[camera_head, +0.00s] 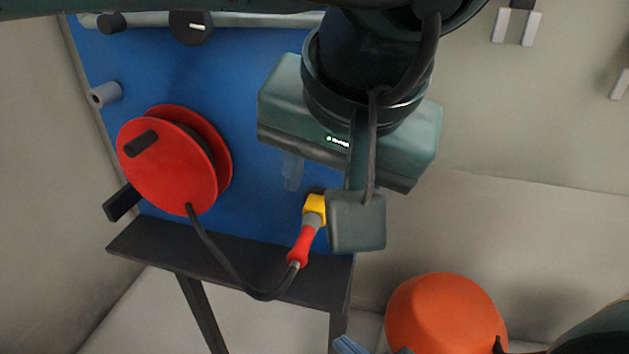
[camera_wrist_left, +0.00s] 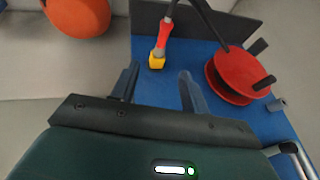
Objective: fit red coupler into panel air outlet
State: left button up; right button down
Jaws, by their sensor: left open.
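The red coupler (camera_head: 300,246) is on the end of a black hose, low on the blue panel (camera_head: 262,195). Its grey collar meets a yellow fitting (camera_head: 315,205), which looks like the air outlet. The coupler (camera_wrist_left: 166,27) and yellow fitting (camera_wrist_left: 157,59) are also in line in the left wrist view; I cannot tell how deep the coupler sits. My left gripper (camera_wrist_left: 160,80) is open and empty, its fingers apart from the fitting. In the head view, its body hides part of the panel. My right gripper is barely visible at the bottom edge, its jaws mostly cut off.
A red hose reel (camera_head: 168,165) is on the panel's left, with the black hose (camera_head: 225,262) hanging from it. A dark shelf (camera_head: 170,248) lies below. A round orange object (camera_head: 445,312) is at lower right. A grey knob (camera_head: 104,95) sticks out at upper left.

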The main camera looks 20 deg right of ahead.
aim_at(307, 232)
pick_arm(q)
jog(key=b+x, duration=0.1)
jog(key=x, duration=1.2)
jog(key=shift+w+b, duration=0.2)
jog(key=shift+b, duration=0.15)
pick_arm(e)
jog(key=shift+w+a+f+n+g, duration=0.1)
jog(key=shift+a+f+n+g, duration=0.1)
jog(key=shift+f, duration=0.3)
jog(key=shift+w+a+f+n+g, duration=0.1)
jog(key=shift+a+f+n, duration=0.1)
jog(key=shift+f, duration=0.3)
pick_arm(q)
jog(key=shift+r, duration=0.1)
jog(key=c, duration=0.4)
grip_shut()
pick_arm(e)
jog(key=shift+r, duration=0.1)
